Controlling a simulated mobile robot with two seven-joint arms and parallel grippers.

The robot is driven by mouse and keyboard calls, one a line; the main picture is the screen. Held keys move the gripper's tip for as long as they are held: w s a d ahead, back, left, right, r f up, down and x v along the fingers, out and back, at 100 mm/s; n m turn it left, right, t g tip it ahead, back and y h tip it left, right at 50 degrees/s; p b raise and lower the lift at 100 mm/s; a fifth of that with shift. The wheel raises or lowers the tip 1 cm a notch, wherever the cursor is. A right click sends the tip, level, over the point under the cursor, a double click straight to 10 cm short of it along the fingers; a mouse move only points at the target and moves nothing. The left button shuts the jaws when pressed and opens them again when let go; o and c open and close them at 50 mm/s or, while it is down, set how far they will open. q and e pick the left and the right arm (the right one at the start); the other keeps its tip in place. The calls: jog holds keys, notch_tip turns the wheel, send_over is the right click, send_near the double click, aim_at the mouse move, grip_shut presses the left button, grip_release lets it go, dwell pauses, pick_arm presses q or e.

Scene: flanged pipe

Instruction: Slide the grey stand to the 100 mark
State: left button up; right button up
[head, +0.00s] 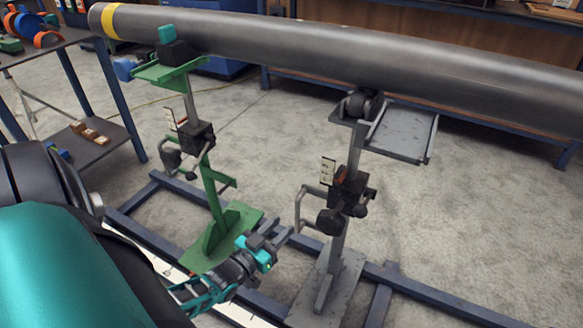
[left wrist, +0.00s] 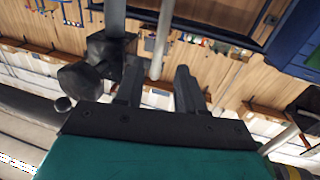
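The grey stand (head: 337,255) stands upright on the floor rails at the centre. Its black roller head (head: 362,105) is directly under the long dark pipe (head: 300,40), and a black clamp with a crank handle (head: 348,193) is on its post. My left gripper (head: 284,234) is low, to the left of the grey post, and looks apart from it. In the left wrist view its two fingers (left wrist: 160,88) are spread with nothing gripped; a grey post and black clamp (left wrist: 110,50) show beside the left finger. A white strip (head: 240,314) shows partly; its marks are unreadable. My right gripper is out of view.
A green stand (head: 215,195) is left of the grey one, under the pipe's yellow-banded end. Blue rails (head: 440,300) run along the floor around both bases. A blue shelf rack (head: 85,85) stands at the left. Concrete floor is open at the right.

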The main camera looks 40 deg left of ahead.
pick_arm(q)
jog(key=shift+s+d+p, duration=0.15)
jog(key=shift+s+p, duration=0.2)
jog(key=shift+s, duration=2.3)
